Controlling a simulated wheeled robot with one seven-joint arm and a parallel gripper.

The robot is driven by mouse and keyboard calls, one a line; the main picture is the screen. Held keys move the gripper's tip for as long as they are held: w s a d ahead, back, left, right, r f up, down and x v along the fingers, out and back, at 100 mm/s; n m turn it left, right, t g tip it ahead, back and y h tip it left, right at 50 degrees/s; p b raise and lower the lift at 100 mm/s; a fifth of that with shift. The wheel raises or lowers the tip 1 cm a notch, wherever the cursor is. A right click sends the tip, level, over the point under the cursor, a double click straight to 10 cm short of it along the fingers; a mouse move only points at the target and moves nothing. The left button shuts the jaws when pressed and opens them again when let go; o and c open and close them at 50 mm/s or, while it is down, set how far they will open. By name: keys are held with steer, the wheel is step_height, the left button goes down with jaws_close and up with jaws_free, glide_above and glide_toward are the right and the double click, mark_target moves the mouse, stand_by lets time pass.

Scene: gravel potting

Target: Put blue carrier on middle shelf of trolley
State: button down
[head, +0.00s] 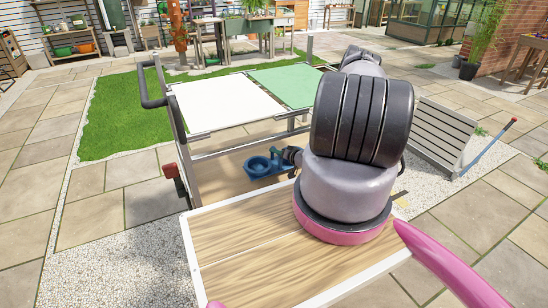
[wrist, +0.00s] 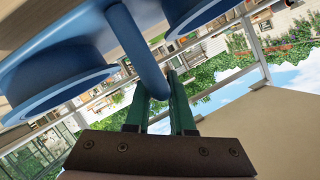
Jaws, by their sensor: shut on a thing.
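The blue carrier (head: 258,167), with round cups joined by a bar, is between the trolley's upper and middle levels, low over the wooden middle shelf (head: 222,183). My gripper (head: 287,156) reaches in from the right side and is shut on the carrier's bar; my arm hides part of this area. In the wrist view, the green fingers of my gripper (wrist: 156,86) close around the bar of the carrier (wrist: 60,78). That view is turned over, with a wooden surface close to the cups. I cannot tell whether the cups touch the shelf.
The trolley's top carries a white panel (head: 225,102) and a green panel (head: 287,84) just above the carrier. A black handle (head: 151,100) and grey posts frame its left end. A slatted grey piece (head: 440,130) stands on the gravel at right. Paving at left is clear.

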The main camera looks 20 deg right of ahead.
mark_target(274, 162)
steer(key=shift+w+a, duration=0.1)
steer(key=shift+w, duration=0.3)
steer(key=shift+w+a, duration=0.2)
steer(key=shift+w, duration=0.35)
steer(key=shift+s+d+f, duration=0.15)
steer(key=shift+f, duration=1.6)
steer(key=shift+f, duration=0.1)
steer(key=c, duration=0.8)
jaws_free()
steer(key=shift+o, duration=0.2)
steer(key=v, duration=1.2)
